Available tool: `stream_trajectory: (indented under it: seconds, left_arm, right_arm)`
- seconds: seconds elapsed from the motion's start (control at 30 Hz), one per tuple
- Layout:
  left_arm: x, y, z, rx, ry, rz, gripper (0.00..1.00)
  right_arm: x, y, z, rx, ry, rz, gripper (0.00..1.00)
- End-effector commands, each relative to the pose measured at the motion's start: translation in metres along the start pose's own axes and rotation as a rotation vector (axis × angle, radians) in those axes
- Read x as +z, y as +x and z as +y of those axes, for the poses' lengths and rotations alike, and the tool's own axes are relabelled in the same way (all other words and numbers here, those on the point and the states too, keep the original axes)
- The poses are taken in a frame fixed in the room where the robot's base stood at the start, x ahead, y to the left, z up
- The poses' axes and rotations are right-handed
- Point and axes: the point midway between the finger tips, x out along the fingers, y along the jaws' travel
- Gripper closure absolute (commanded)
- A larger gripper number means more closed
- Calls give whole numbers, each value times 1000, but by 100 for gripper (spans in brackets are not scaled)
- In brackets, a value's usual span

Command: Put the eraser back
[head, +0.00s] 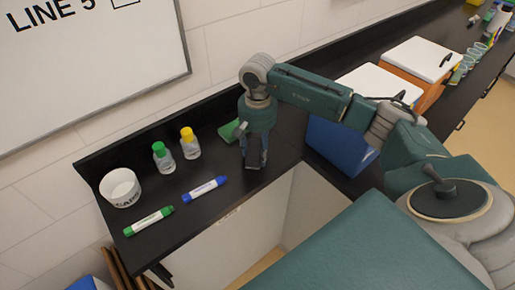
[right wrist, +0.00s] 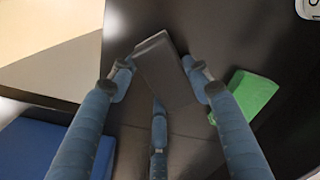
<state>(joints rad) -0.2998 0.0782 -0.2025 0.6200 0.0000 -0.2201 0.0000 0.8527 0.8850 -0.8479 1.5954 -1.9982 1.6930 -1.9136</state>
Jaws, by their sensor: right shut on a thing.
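My right gripper (head: 253,160) is low over the black counter, near its front edge. In the right wrist view the gripper (right wrist: 160,85) has its fingers closed around a dark grey block, the eraser (right wrist: 160,72). Only a bit of the eraser shows between the fingertips in the head view. I cannot tell whether it touches the counter. A green block (head: 229,130) lies behind and left of the gripper; it also shows in the right wrist view (right wrist: 246,96). A whiteboard (head: 90,75) hangs on the wall at upper left. My left gripper is not in view.
A blue marker (head: 205,189), a green marker (head: 149,221), a white cup (head: 121,188) and two bottles, green-capped (head: 163,157) and yellow-capped (head: 190,143), stand or lie to the left. A blue box (head: 342,145) stands right of the gripper. An orange box (head: 415,65) is beyond.

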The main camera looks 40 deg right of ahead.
Motion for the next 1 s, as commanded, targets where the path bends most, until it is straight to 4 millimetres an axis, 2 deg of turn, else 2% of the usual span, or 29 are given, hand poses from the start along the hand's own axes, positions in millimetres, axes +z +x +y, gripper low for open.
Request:
stream_trajectory:
  seconds: [0.13,0.17,0.23,0.27,0.6,0.67,0.77,1.0]
  left_arm:
    - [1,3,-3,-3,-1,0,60]
    - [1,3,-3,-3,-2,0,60]
    - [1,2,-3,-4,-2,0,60]
    - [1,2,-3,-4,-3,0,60]
    - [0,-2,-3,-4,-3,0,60]
    - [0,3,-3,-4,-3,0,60]
    - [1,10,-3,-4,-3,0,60]
    - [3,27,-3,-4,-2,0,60]
  right_arm:
    - [0,3,0,0,0,0,73]
    - [0,3,0,0,0,0,50]
    - [0,2,0,0,0,0,36]
    - [0,2,0,0,0,0,33]
    - [0,-2,0,1,0,-1,33]
    - [-1,-4,0,-1,0,1,33]
    - [-1,-18,-1,-2,-1,4,33]
    - [-1,-71,-1,-3,0,5,33]
